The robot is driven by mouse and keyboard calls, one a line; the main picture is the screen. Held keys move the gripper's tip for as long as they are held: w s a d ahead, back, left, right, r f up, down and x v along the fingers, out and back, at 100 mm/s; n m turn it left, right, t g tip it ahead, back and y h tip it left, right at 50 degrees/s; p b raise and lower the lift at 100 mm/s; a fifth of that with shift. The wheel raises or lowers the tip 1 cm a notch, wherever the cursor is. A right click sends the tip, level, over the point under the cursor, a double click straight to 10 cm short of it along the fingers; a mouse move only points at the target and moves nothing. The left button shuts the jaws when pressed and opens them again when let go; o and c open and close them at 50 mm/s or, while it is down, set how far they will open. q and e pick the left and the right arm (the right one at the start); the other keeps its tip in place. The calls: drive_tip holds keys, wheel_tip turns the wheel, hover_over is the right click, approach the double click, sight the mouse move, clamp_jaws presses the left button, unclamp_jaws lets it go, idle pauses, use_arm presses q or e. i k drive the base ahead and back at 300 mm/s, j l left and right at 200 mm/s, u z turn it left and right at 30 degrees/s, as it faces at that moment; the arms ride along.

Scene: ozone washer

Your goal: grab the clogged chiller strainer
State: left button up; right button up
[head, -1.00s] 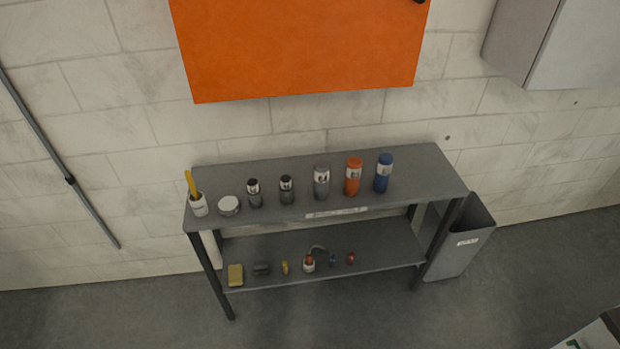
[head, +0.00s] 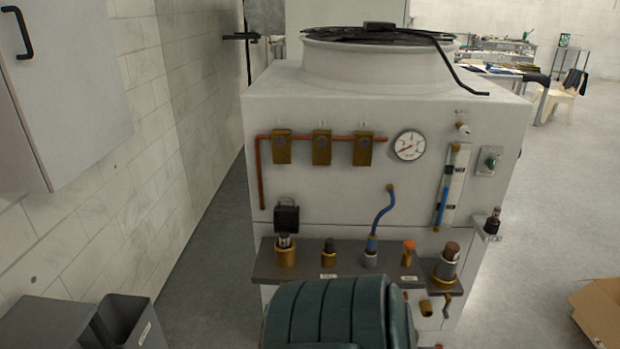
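A white chiller cabinet (head: 345,100) with a round fan on top stands in the middle. A dark shelf (head: 310,276) on its front carries several fittings. From left to right they are a brass one with a dark cylinder (head: 285,251), a small black-topped brass one (head: 328,253), a grey one with a blue hose (head: 370,256), an orange-topped one (head: 408,253) and a larger brown-topped one in a metal collar (head: 447,265). I cannot tell which of these is the clogged strainer. The labels are too small to read. Neither of my grippers is in view.
A dark green ribbed object (head: 335,315) covers the bottom centre, in front of the chiller's lower part. A grey bin (head: 127,322) stands at the lower left, below a wall cabinet (head: 75,85). A cardboard box (head: 600,310) lies at the right. The floor between is clear.

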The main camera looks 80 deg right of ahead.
sight(285, 243)
drive_tip(key=z, duration=2.35)
